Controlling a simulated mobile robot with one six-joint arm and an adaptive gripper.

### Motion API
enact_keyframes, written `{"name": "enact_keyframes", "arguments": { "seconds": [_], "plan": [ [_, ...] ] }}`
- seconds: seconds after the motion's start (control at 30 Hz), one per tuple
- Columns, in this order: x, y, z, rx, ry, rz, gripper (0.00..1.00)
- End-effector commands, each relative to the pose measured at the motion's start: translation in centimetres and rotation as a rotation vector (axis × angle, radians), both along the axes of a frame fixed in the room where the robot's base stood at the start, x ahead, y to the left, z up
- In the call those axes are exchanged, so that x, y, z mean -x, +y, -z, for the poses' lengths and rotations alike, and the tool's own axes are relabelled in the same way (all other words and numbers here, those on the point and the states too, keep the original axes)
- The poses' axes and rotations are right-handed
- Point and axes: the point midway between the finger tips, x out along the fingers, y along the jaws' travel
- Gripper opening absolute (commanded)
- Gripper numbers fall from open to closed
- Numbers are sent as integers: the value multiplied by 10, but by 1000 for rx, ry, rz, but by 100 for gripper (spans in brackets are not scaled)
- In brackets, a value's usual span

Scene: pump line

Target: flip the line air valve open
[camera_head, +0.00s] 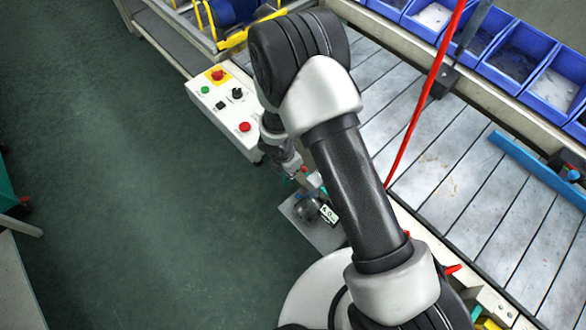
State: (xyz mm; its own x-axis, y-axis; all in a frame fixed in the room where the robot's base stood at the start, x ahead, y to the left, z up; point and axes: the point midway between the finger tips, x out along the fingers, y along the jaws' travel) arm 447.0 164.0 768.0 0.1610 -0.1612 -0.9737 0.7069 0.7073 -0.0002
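My gripper (303,181) is at the end of my arm, low beside the line's edge, near the middle of the picture. It is small and partly hidden by my wrist, so its fingers do not show clearly. Just below it is a grey plate (318,236) carrying a dark rounded fitting (307,208) and a small white label (329,214). A red lever-like piece (453,268) shows right of my forearm at the line's edge. I cannot tell which of these is the air valve or how its handle stands; my arm covers part of this area.
A white control panel (228,108) with red, green and black buttons is left of my arm. A red hose (428,82) runs down across the roller or slat bed (440,175). Blue bins (510,55) line the upper right. The green floor (140,190) at left is clear.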

Motion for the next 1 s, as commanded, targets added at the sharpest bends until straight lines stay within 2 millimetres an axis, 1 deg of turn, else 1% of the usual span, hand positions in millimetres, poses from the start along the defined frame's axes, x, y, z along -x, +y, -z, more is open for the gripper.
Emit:
{"name": "enact_keyframes", "arguments": {
  "seconds": [0.23, 0.37, 0.57, 0.8, 0.9, 1.0],
  "plan": [
    [0, 0, -3, 0, 0, 0, 0],
    [1, 1, -12, 0, 0, 1, 0],
    [5, 5, -40, -1, -1, 4, 0],
    [11, 10, -80, 0, 0, 8, 0],
    [13, 11, -92, 0, 0, 11, 0],
    [14, 12, -98, 0, 0, 12, 0]
  ]
}}
